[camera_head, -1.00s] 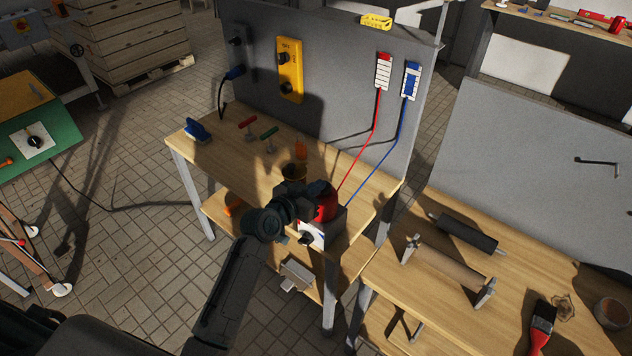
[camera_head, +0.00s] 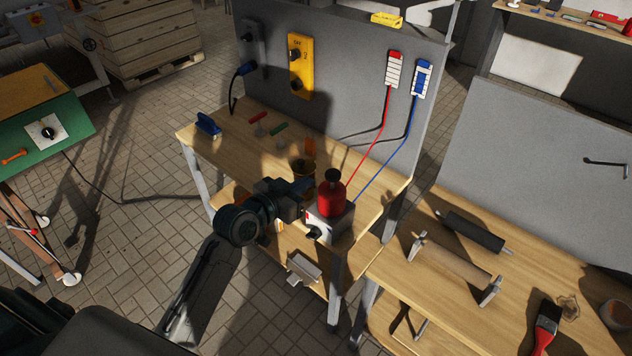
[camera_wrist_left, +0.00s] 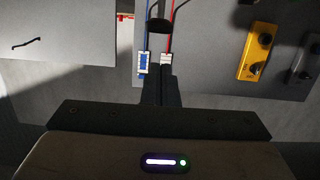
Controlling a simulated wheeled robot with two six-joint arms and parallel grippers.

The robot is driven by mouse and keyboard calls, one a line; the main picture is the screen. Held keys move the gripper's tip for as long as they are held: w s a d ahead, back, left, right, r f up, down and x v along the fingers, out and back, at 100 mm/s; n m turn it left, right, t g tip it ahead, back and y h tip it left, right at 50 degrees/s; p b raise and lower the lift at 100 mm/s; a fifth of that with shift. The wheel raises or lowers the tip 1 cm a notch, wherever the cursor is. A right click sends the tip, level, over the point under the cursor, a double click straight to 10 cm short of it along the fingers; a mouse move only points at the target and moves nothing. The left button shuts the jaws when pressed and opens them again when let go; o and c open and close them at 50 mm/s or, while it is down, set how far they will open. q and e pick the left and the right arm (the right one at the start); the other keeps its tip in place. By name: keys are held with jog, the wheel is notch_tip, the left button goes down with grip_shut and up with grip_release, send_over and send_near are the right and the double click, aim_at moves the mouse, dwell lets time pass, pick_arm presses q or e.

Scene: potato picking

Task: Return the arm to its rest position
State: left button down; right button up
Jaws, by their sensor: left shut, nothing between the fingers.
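My left arm comes in from the lower left in the head view. Its dark gripper (camera_head: 303,188) is over the front part of the wooden workbench (camera_head: 360,195), just left of a red bottle-shaped thing (camera_head: 331,197) on a grey box. The left wrist view shows the gripper (camera_wrist_left: 160,15) with its fingers together and nothing between them. The arm hides part of the bench edge and the lower shelf. My right gripper is in neither view.
A grey panel (camera_head: 350,60) behind the bench carries a yellow box (camera_head: 300,65) and red and blue cables. A second bench with rollers (camera_head: 455,262) and a red brush (camera_head: 546,318) stands at right. A green machine (camera_head: 70,130) stands at left. Open tiled floor lies between.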

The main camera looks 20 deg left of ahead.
pick_arm(q)
jog(key=shift+v, duration=0.95)
jog(key=shift+r, duration=0.1)
jog(key=s+a+f+n+g+y, duration=0.1)
jog(key=a+f+g+y, duration=0.15)
jog(key=f, duration=0.95)
jog(key=a+f+n+g+y, duration=0.1)
jog(key=a+f+n, duration=0.15)
jog(key=f, duration=0.95)
jog(key=s+a+f+g+y, duration=0.1)
jog(key=s+f, duration=0.3)
jog(key=f, duration=0.4)
jog(key=s+a+f+g+y, duration=0.1)
jog(key=s+a+f+g, duration=0.1)
jog(key=s+f, duration=0.45)
jog(key=s+f+g, duration=0.4)
jog(key=s+f, duration=1.4)
jog(key=f, duration=0.1)
jog(key=s+f+g, duration=0.1)
jog(key=s+f, duration=0.2)
jog(key=s, duration=0.6)
jog(key=s+d+f+g, duration=0.1)
jog(key=s+f, duration=0.3)
jog(key=s, duration=0.5)
jog(key=shift+s+g+y+b, duration=0.35)
jog(key=shift+s+g+b, duration=0.05)
jog(key=shift+g+b, duration=0.05)
